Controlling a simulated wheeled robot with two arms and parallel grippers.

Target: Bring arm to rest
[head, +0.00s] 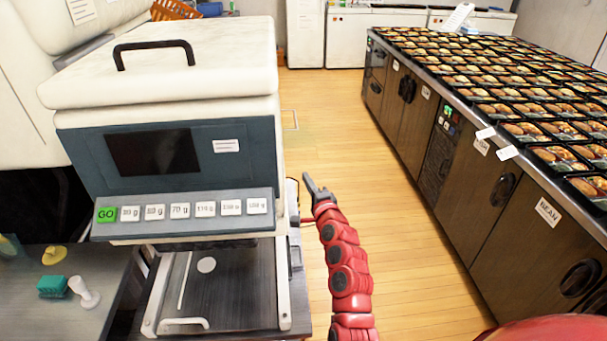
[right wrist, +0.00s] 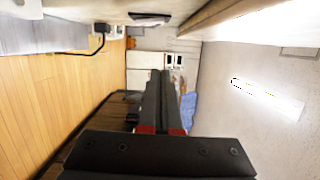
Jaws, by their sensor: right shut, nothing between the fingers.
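My right arm is red and reaches up the middle of the head view. Its dark gripper (head: 310,184) is at the right side of the machine, near its button panel's height, over the wooden floor in the picture. In the right wrist view the two black fingers (right wrist: 160,95) lie together with nothing between them. The gripper is shut and empty. I cannot tell whether it touches the machine's side. My left gripper does not show.
A white and blue-grey machine (head: 95,185) with a GO button (head: 105,214) stands at left. A side table (head: 70,310) holds a green sponge (head: 52,286). At right, a long counter (head: 455,95) carries many bento trays. The wooden floor (head: 340,130) between them is clear.

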